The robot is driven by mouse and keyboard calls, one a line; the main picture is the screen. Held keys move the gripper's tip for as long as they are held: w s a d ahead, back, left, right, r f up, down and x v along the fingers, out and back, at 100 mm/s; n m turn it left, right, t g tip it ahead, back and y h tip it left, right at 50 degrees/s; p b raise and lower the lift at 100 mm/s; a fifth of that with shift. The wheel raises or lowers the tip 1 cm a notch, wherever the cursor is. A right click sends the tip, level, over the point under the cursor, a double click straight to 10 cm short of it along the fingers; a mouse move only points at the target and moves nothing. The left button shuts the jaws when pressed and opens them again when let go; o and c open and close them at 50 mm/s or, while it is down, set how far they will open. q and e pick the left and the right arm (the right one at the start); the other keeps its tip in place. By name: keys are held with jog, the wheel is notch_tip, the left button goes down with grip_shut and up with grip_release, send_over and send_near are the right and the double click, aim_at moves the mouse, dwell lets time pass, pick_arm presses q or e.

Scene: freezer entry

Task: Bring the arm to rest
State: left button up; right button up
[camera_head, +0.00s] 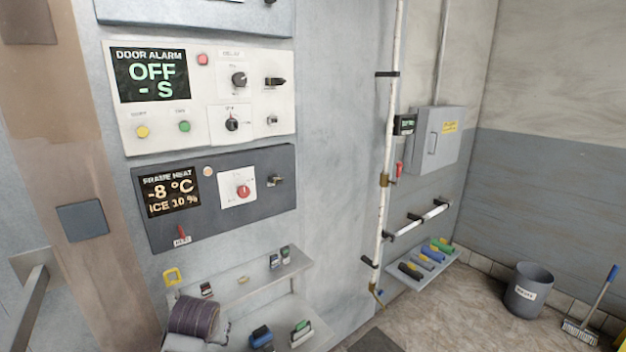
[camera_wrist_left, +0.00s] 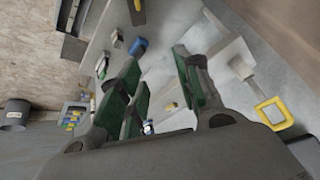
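My left gripper (camera_wrist_left: 157,60) shows clearly in the left wrist view. Its two green-padded fingers stand apart with nothing held between them. Small shelf items show past and between the fingers, including a blue one (camera_wrist_left: 137,46). A yellow frame-shaped piece (camera_wrist_left: 275,112) is to the right of the fingers, apart from them. I cannot clearly make out the left gripper's fingers in the head view. My right gripper is in neither view.
The wall has a door alarm panel (camera_head: 265,128) reading OFF and a frame heat panel (camera_head: 228,222). Below them are a small shelf (camera_head: 225,287) and a dark ribbed roll (camera_head: 195,317). A white pipe (camera_head: 390,130), grey bin (camera_head: 528,290) and brush (camera_head: 592,310) are to the right.

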pick_arm(q)
jog(key=s+d+f+m+g+h, duration=0.1)
jog(key=s+f, duration=0.4)
jog(key=s, duration=0.6)
jog(key=s+d+f+m+g+h, duration=0.15)
jog(key=s+f, duration=0.25)
jog(key=s, duration=0.7)
notch_tip(320, 180, down, 35)
jog(key=s+g+b, duration=0.1)
jog(key=s+b, duration=0.1)
jog(key=s+a+f+b, duration=0.1)
jog(key=s+a+f, duration=0.1)
jog(key=s+f, duration=0.9)
jog(key=s+a+f+g+b, duration=0.1)
jog(key=s+f, duration=1)
jog(key=shift+s+a+y, duration=0.35)
jog(key=shift+s, duration=0.05)
